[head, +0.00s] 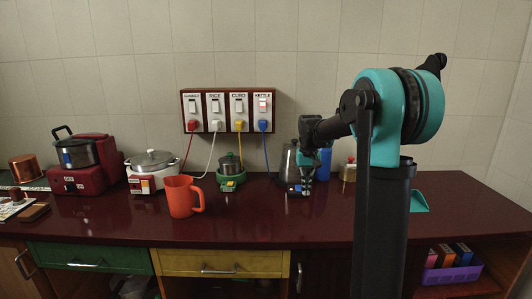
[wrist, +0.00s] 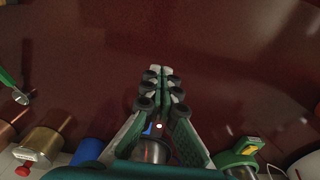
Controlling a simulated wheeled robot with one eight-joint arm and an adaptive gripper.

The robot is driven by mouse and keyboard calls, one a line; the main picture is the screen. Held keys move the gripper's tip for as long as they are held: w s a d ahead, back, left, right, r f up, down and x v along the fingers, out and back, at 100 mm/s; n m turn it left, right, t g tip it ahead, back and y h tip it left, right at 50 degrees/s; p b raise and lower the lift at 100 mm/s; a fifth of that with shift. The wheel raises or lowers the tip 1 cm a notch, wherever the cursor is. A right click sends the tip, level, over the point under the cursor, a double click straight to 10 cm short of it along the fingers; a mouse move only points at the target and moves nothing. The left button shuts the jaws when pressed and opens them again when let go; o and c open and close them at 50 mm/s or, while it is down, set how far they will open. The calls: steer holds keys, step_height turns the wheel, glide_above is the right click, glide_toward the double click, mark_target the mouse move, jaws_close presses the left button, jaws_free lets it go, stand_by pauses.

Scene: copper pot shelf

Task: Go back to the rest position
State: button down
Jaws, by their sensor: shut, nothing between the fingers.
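My gripper (head: 308,186) is over the dark red counter (head: 250,207), in front of the steel kettle (head: 289,160). In the wrist view my gripper's fingers (wrist: 160,73) are together, with nothing between them and bare counter beyond the tips. Part of the kettle (wrist: 152,151) shows between the finger bases, with a small bright spot near it. The gripper and arm hide part of the kettle in the head view. I cannot tell whether the gripper touches it.
A blue cylinder (head: 324,163) and a brass canister (head: 349,171) stand right of the gripper. A green-based pot (head: 230,172) and an orange mug (head: 181,197) stand left. A switch panel (head: 228,110) with cords is on the wall. The counter's front middle is clear.

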steer(key=s+d+f+t, duration=0.1)
steer(key=s+f, duration=0.4)
steer(key=s, duration=0.5)
steer(key=s+d+f+t, duration=0.1)
steer(key=s+f, duration=0.4)
steer(key=s, duration=0.4)
steer(key=s+d+f+t, duration=0.1)
steer(key=s+f, duration=0.4)
steer(key=s, duration=0.5)
steer(key=shift+s+d+t, duration=0.3)
steer(key=shift+d+t, duration=0.1)
steer(key=shift+t, duration=0.1)
